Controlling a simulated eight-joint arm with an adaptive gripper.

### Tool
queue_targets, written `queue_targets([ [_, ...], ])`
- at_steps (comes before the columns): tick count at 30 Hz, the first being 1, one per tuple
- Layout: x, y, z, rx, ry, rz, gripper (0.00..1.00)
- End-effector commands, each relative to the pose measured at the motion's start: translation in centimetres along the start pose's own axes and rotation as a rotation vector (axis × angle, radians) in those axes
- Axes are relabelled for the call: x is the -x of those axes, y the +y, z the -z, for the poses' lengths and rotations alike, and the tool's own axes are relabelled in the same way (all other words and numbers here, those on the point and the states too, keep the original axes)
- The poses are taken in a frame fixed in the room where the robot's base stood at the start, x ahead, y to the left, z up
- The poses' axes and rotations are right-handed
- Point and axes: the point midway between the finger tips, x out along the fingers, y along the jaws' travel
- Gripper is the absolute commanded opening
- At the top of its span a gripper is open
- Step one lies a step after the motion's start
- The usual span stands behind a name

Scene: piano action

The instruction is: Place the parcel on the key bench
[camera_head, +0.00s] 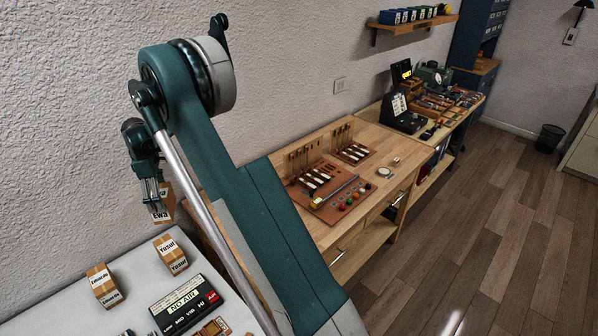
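A small brown cardboard parcel (161,209) with a white label reading "Ewa" hangs at the left, above the back edge of the white table. My gripper (154,198) points down and its fingers are closed on this parcel. The fingers hide part of it. A wooden bench (262,152) stands in the middle against the wall, carrying boards of black-and-white key-like parts (315,180); it appears to be the key bench. My arm stands between the parcel and this bench and hides part of the bench.
Parcels labelled "Yusuf" (171,252) and one apparently "Eduardo" (104,285) stand on the white table (60,310). A black "NO AIR" panel (185,303) lies nearby. The wooden bench has bare top near its front right. A further bench (447,133) is crowded with tools.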

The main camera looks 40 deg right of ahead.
Motion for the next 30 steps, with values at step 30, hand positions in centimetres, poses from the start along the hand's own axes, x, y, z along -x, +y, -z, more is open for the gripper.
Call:
queue_targets([
  [30,3.6,8.1,-22.6,-0.241,0.000,0.000,0.68],
])
